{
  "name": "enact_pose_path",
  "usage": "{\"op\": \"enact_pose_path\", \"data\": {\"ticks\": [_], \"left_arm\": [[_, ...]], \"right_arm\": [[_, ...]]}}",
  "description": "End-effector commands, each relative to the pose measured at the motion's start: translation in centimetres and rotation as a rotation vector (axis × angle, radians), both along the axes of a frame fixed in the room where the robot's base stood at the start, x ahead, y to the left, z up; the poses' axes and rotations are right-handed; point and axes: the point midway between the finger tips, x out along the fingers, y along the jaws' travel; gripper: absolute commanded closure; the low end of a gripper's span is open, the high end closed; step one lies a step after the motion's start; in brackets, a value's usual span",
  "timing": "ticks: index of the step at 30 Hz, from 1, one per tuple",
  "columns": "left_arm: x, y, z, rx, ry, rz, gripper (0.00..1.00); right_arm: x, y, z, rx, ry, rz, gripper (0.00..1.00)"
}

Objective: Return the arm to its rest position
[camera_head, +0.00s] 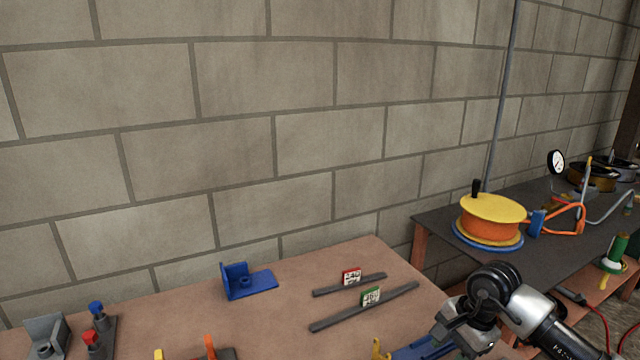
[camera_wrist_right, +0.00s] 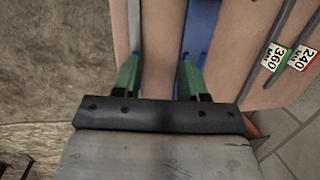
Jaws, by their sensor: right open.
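My right arm (camera_head: 505,300) comes in from the lower right in the head view, bent over the right end of the brown table (camera_head: 285,290). Its gripper's fingers cannot be made out there. In the right wrist view, my right gripper (camera_wrist_right: 158,76) shows two green fingers set apart. It is open, with nothing held between them; the table top lies below, and a blue part (camera_wrist_right: 200,30) is behind the right finger. My left arm and gripper are not in view.
Two dark bars with a red tag (camera_head: 351,276) and a green tag (camera_head: 371,296) lie left of my right arm. A blue bracket (camera_head: 245,281) stands farther left. A dark bench (camera_head: 440,222) with a yellow-orange reel (camera_head: 490,217) is at the right. A block wall (camera_head: 240,130) closes the back.

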Motion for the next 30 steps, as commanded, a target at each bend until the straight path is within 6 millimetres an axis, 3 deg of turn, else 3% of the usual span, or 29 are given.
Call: {"op": "enact_pose_path", "data": {"ticks": [1,3,6,9,12,16,19,22,25,26,30], "left_arm": [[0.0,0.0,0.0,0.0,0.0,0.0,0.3],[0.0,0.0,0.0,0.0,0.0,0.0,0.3],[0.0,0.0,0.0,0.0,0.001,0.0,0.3],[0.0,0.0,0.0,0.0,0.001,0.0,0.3],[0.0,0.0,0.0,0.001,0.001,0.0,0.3],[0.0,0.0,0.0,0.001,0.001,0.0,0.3],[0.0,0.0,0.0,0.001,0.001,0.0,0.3],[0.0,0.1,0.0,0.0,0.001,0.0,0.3],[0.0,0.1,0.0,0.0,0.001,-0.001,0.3],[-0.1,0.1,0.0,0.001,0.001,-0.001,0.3],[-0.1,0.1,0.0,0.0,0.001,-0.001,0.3]], "right_arm": [[-0.5,3.3,-0.7,0.134,-0.013,-0.011,0.58],[-1.2,7.9,-0.7,0.356,-0.023,-0.059,0.58],[-2.4,13.6,0.9,0.694,0.004,-0.172,0.58],[-3.4,17.5,3.6,1.027,0.077,-0.329,0.58],[-3.9,19.3,6.7,1.348,0.193,-0.526,0.58],[-3.8,18.7,9.7,1.731,0.394,-0.837,0.58],[-3.4,16.5,10.6,1.987,0.576,-1.116,0.58],[-3.2,13.5,9.6,2.206,0.779,-1.432,0.58],[-3.8,10.4,7.0,2.373,0.989,-1.786,0.58],[-4.2,9.5,6.0,-2.257,-0.984,1.778,0.58],[-7.6,6.4,0.0,-1.669,-0.882,1.663,0.58]]}}
